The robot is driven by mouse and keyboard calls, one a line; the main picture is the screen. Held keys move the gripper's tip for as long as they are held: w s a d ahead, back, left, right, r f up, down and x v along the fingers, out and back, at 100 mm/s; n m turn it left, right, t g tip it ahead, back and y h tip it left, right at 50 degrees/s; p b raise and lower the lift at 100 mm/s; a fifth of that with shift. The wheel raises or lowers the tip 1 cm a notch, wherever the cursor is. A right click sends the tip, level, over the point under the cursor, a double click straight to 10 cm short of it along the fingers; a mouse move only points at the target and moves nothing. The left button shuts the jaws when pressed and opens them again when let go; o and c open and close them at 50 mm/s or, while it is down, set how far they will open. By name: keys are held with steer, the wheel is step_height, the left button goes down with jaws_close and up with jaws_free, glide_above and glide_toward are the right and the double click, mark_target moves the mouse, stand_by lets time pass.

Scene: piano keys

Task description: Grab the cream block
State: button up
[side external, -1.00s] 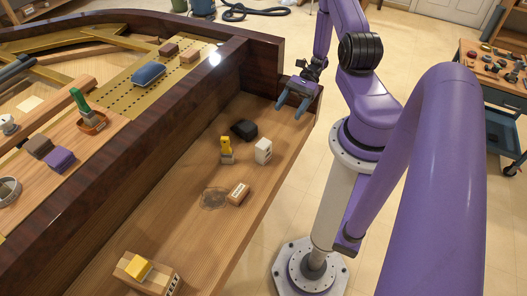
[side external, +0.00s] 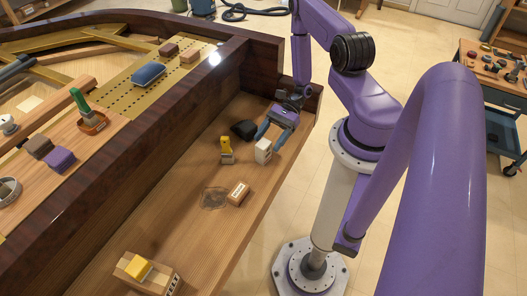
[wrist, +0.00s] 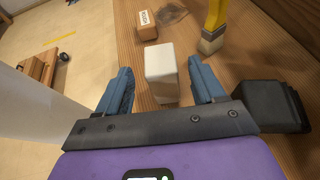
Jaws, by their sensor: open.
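The cream block (side external: 263,151) stands upright on the wooden key bed, near its front edge. In the wrist view the cream block (wrist: 161,73) is between and just ahead of my gripper's two blue fingers, with visible gaps on both sides. My gripper (side external: 269,137) is open and empty, close to the block on its far side; its fingers also show in the wrist view (wrist: 163,84). I cannot tell from these views whether the fingertips are down at the block's height.
A black block (side external: 244,130) and a yellow-handled brush (side external: 226,150) stand close to the left. A labelled wooden block (side external: 238,193) lies nearer the camera, beside a dark stain. The piano's dark rail (side external: 150,140) rises along the left. The bed's front edge is on the right.

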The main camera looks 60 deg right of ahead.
mark_target(259, 152)
steer(key=x, duration=0.5)
steer(key=shift+w+a+r, duration=0.1)
steer(key=shift+a+r, duration=0.05)
steer(key=c, duration=1.1)
